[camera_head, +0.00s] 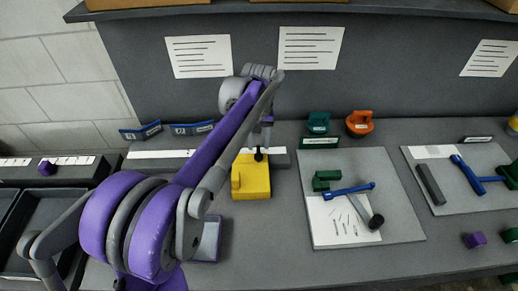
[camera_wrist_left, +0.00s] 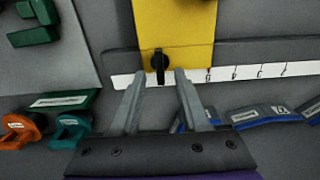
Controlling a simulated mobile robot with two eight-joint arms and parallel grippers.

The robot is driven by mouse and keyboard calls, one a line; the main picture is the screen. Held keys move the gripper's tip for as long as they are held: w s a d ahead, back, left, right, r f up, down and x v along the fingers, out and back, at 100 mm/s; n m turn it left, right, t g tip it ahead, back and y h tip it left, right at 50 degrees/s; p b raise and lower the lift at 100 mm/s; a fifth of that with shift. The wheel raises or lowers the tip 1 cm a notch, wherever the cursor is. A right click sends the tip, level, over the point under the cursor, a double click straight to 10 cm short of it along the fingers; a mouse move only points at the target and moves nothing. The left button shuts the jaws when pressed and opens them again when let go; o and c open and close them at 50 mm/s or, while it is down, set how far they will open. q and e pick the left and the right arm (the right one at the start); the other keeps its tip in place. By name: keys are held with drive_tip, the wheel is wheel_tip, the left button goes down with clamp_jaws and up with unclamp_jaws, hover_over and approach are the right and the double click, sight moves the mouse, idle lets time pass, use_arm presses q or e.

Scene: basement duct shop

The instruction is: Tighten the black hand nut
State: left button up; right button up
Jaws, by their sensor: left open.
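The black hand nut (camera_head: 259,155) sits at the back edge of a yellow block (camera_head: 252,180) on the bench. In the left wrist view the nut (camera_wrist_left: 160,62) stands against the yellow plate (camera_wrist_left: 178,22), with its dark stem pointing toward my fingers. My left gripper (camera_head: 263,140) reaches over from the left, above and just behind the nut. In the left wrist view its two fingers (camera_wrist_left: 160,82) are open, with the nut at the gap just beyond the tips. Nothing is held. Contact cannot be told. My right gripper is not in view.
A grey board (camera_head: 390,205) to the right holds a blue-handled tool (camera_head: 348,191) and a green block (camera_head: 326,180). Green (camera_head: 318,123) and orange (camera_head: 360,123) clamp-like items stand behind it. Blue labelled pieces (camera_head: 192,128) lie back left. Dark trays (camera_head: 40,215) sit at far left.

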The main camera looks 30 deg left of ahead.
sight(259, 154)
use_arm(q)
drive_tip(key=shift+f, duration=1.5)
drive_tip(key=shift+c, duration=0.3)
clamp_jaws()
